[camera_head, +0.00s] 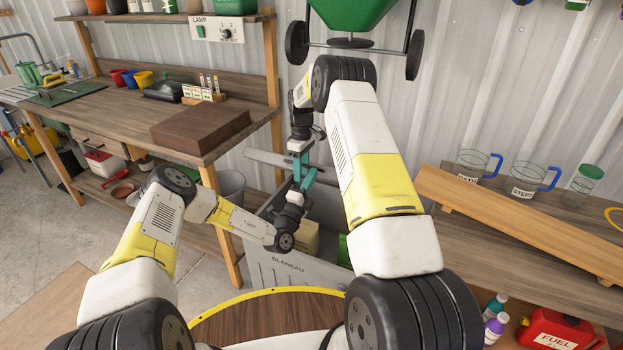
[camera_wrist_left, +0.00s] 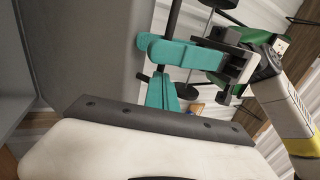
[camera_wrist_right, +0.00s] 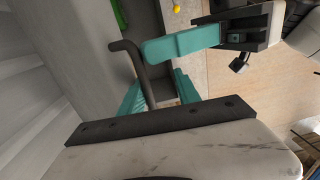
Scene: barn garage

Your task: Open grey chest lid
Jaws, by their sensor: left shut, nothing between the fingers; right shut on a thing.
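The grey chest (camera_head: 300,272) stands between the workbenches, lettered on its front. Part of its inside shows, with a yellowish block (camera_head: 304,238) and a green thing (camera_head: 343,252). A grey edge (camera_head: 270,162) rises behind it, seemingly the raised lid; my arms hide much of it. My right gripper (camera_head: 297,162) points down, shut on a dark bent bar, seemingly a handle (camera_wrist_right: 128,58). My left gripper (camera_head: 308,178) is shut and empty, close to the right one. A broad grey panel (camera_wrist_left: 85,45) fills the left of the left wrist view.
The left workbench (camera_head: 100,110) holds a brown block (camera_head: 200,128) and pots. A wooden plank (camera_head: 515,222) lies on the right bench near glass jugs (camera_head: 525,178). A green spreader (camera_head: 350,12) hangs behind. A red fuel can (camera_head: 555,330) sits low at right.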

